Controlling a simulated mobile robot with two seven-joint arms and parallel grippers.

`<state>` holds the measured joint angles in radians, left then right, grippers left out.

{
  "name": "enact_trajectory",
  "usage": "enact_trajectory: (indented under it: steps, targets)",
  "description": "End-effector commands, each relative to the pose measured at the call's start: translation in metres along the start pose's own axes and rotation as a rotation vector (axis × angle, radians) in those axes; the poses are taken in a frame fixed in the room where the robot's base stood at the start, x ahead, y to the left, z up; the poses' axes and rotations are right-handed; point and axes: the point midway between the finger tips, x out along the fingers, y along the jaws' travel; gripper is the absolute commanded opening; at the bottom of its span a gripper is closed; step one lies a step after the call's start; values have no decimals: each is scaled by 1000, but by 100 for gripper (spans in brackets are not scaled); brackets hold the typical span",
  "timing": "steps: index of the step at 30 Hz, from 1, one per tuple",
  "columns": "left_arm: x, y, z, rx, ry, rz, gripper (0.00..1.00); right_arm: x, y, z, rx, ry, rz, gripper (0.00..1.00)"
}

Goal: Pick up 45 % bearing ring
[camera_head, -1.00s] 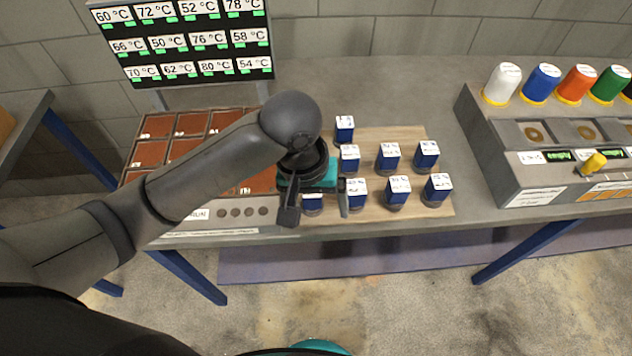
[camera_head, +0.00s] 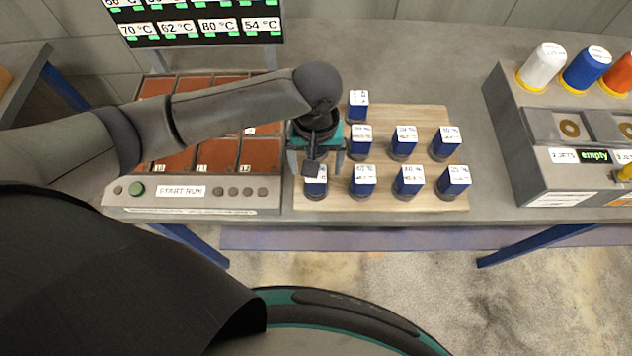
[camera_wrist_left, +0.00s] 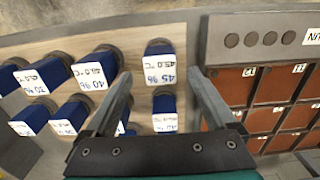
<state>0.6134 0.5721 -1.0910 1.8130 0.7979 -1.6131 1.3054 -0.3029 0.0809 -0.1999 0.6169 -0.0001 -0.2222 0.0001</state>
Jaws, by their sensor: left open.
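The 45 % bearing ring (camera_wrist_left: 160,62) shows in the left wrist view as a blue block with a white label reading "45 %", on a dark round base. In the head view it appears to be the front-left piece (camera_head: 316,186) on the wooden board (camera_head: 418,116), partly hidden by my gripper. My left gripper (camera_head: 318,163) is open and empty above it. In the left wrist view the fingers of my left gripper (camera_wrist_left: 160,78) lie apart, with the labelled block between and beyond their tips. My right gripper is not in view.
Several similar blue labelled pieces (camera_head: 409,180) stand close by on the board. Left of it is a rust-coloured compartment tray (camera_head: 213,155) with a START RUN panel (camera_head: 181,191). A grey station (camera_head: 548,173) with coloured spools (camera_head: 541,67) stands at the right.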

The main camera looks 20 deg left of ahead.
Motion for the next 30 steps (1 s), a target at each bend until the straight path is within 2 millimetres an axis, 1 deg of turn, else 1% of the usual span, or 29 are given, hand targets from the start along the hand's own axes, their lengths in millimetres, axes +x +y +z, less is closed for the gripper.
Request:
enact_trajectory:
  steps: [1,3,5,9,12,15,21,23,30]
  targets:
    - [2,0,0,0,0,-1,90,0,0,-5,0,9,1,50]
    - [7,0,0,-1,0,-1,90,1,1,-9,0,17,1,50]
    - [14,-1,1,0,0,-2,90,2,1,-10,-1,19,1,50]
    - [37,-1,2,0,-1,-3,90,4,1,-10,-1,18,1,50]
    - [49,-1,2,1,0,-1,90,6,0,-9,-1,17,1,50]
    - [54,-1,1,2,1,0,90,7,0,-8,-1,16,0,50]
    - [54,-1,1,2,2,0,90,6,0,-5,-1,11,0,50]
    - [54,-1,1,2,1,0,84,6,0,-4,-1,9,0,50]
    - [54,-1,1,1,1,0,57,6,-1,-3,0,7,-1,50]
